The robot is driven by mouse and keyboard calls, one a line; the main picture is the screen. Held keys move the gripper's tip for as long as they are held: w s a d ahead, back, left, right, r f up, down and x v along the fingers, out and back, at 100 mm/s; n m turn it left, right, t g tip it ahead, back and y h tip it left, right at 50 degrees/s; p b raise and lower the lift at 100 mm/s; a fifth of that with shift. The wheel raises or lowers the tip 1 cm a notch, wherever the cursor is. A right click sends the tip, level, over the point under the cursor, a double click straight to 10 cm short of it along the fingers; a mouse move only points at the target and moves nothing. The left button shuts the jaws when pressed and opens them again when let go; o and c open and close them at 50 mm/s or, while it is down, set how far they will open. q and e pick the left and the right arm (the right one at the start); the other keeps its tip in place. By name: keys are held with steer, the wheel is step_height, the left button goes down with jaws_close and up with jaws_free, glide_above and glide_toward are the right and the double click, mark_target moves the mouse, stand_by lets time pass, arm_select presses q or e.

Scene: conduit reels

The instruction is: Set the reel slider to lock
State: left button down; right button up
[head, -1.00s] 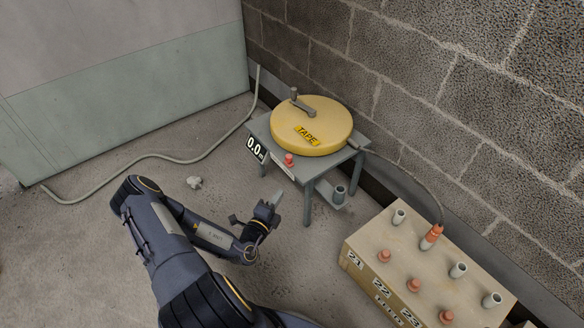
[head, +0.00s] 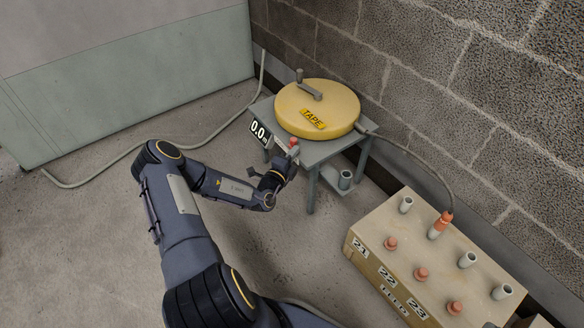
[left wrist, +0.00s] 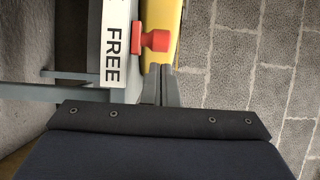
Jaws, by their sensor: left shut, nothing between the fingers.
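The yellow tape reel (head: 335,103) with a grey crank lies flat on a small grey stand (head: 322,152). The red slider knob (head: 293,142) sits at the stand's front edge. In the left wrist view the red knob (left wrist: 154,41) stands beside the word FREE on a white label (left wrist: 113,45). No LOCK word shows. My left gripper (head: 290,162) is shut and empty, just in front of the knob. In the left wrist view its fingertips (left wrist: 160,70) are close to the knob; I cannot tell whether they touch. My right gripper is not in view.
A tan box (head: 430,250) with red plugs and grey conduit stubs stands at the lower right. A dark cable (head: 410,152) runs from the reel to an orange-red connector on it. A block wall is behind. The floor left of the stand is mostly clear.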

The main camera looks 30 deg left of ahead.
arm_select(q)
steer(key=shift+w+a, duration=0.4)
steer(key=shift+a, duration=0.1)
steer(key=shift+w+a+b, duration=0.1)
steer(key=shift+w+a, duration=0.2)
steer(key=shift+a, duration=0.4)
steer(key=shift+w+a+b, duration=0.1)
steer(key=shift+w+a, duration=0.15)
steer(key=shift+a, duration=0.5)
steer(key=shift+w+a+b, duration=0.1)
steer(key=shift+w+a, duration=0.2)
steer(key=shift+a, duration=0.4)
